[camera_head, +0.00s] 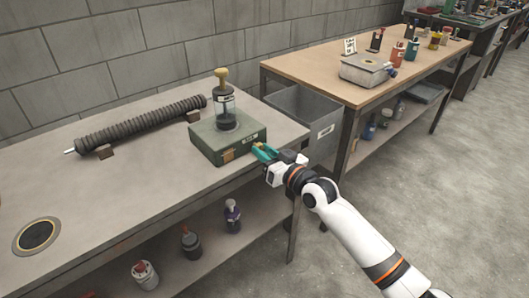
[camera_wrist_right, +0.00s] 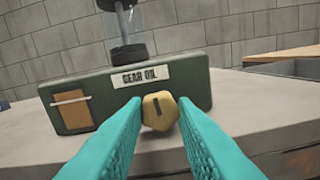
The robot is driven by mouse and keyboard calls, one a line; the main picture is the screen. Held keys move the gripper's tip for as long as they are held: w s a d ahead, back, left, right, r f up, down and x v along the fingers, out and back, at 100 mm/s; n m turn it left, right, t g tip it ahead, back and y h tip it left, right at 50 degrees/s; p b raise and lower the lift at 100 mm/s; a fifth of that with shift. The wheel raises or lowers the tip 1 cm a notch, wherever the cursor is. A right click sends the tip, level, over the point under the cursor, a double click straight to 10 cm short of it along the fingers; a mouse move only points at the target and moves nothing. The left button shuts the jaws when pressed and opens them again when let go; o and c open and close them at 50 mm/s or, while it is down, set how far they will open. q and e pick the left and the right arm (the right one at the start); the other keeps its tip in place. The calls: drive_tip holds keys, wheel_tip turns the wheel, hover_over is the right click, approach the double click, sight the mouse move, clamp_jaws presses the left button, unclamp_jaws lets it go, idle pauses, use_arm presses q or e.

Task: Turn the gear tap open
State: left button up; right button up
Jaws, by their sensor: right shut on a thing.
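The gear tap is a small yellow faceted knob (camera_wrist_right: 160,112) with a dark upright mark, on the front of a green box (camera_wrist_right: 191,86) labelled "GEAR OIL". In the head view the green box (camera_head: 218,146) stands at the right end of the near bench, with a clear cylinder (camera_head: 226,109) with a yellow top on it. My right gripper (camera_head: 263,152) is at the box's front, its teal fingers (camera_wrist_right: 158,122) shut on the knob, one on each side. In the head view the fingers mostly hide the knob. My left gripper is not in view.
A ribbed dark tube (camera_head: 140,124) lies on brown supports at the back of the near bench (camera_head: 120,190). A round dark-centred opening (camera_head: 37,235) is at front left. A grey bin (camera_head: 302,112) stands between the benches. Bottles (camera_head: 232,216) stand on the lower shelf.

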drive_tip(key=shift+n, duration=1.5)
drive_tip(key=shift+n+p, duration=0.35)
drive_tip(key=shift+n, duration=0.55)
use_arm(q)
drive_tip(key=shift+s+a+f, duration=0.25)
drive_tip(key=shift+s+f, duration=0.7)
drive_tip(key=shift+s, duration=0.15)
use_arm(e)
drive_tip(key=shift+n, duration=0.7)
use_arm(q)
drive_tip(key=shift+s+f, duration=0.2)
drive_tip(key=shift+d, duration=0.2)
use_arm(e)
drive_tip(key=o, duration=1)
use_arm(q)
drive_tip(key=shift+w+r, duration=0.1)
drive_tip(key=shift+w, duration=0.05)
use_arm(e)
drive_tip(key=shift+s, duration=0.1)
